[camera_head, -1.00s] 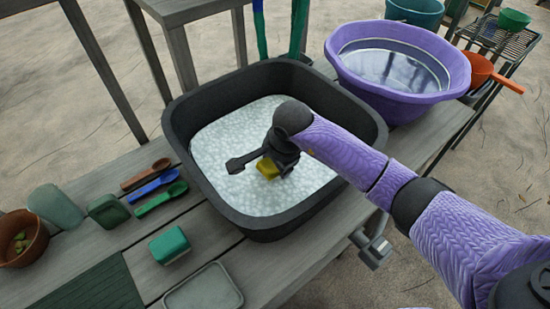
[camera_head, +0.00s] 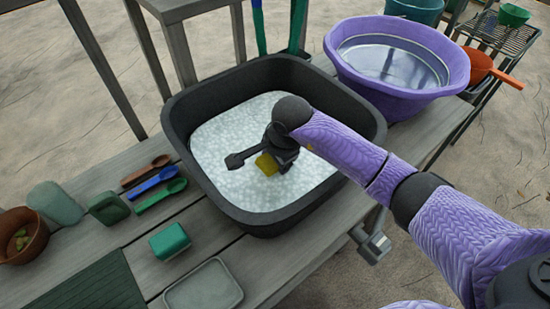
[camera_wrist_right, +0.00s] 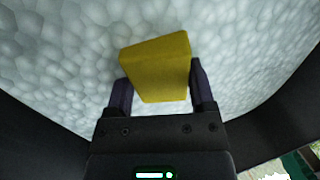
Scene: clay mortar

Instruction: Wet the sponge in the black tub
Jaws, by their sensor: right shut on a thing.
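The black tub (camera_head: 186,149) stands on the grey slatted table and holds a white, foamy-looking, bubbly surface (camera_head: 222,128). The yellow sponge (camera_head: 266,165) is inside the tub's walls, held by my right gripper (camera_head: 272,160). In the right wrist view the sponge (camera_wrist_right: 157,68) sits between the two dark fingers of the right gripper (camera_wrist_right: 160,92), with the foam behind it. Whether the sponge's underside touches the foam cannot be told. My left gripper is not in view.
A purple basin (camera_head: 455,72) of clear liquid stands right of the tub. Left of it lie brown, blue (camera_head: 154,183) and green spoons, a green block (camera_head: 169,242), a grey-green tray (camera_head: 204,287) and a terracotta bowl (camera_head: 35,240). An orange scoop (camera_head: 480,66) is at far right.

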